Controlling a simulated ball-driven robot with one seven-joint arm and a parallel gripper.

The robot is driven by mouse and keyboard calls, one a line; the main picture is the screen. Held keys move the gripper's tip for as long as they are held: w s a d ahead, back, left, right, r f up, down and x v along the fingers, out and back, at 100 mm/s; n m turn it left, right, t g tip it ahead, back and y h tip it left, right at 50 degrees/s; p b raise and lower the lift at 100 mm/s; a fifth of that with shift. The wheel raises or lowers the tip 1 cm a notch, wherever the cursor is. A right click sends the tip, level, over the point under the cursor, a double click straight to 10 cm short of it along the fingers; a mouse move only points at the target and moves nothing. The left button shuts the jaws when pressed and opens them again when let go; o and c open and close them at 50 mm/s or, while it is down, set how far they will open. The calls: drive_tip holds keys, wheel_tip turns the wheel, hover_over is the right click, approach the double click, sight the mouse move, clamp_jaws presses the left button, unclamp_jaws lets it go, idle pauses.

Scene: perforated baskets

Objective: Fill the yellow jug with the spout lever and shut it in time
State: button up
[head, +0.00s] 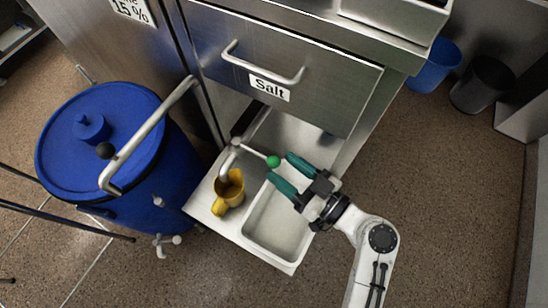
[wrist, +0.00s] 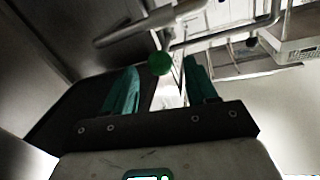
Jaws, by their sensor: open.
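The yellow jug (head: 228,191) stands under the spout (head: 229,163) on the white sink ledge, with its handle toward the front. The spout lever ends in a green ball (head: 274,161), which also shows in the wrist view (wrist: 160,63). My gripper (head: 284,172) is open and empty, its teal fingers pointing at the green ball. The ball is just beyond or near the fingertips, and I cannot tell whether they touch it. In the wrist view my gripper (wrist: 160,85) shows a finger on either side below the ball. The jug's fill level cannot be made out.
The sink basin (head: 279,250) lies right of the jug. A blue barrel (head: 60,150) with a bent pipe handle stands left. A steel drawer (head: 335,95) labelled Salt is above and behind. Blue (head: 437,66) and black bins (head: 482,84) stand at the back right. The right floor is clear.

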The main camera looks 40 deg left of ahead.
sight(274, 160)
drive_tip(key=shift+s+a, duration=0.1)
drive_tip(key=shift+a, duration=1.9)
clamp_jaws()
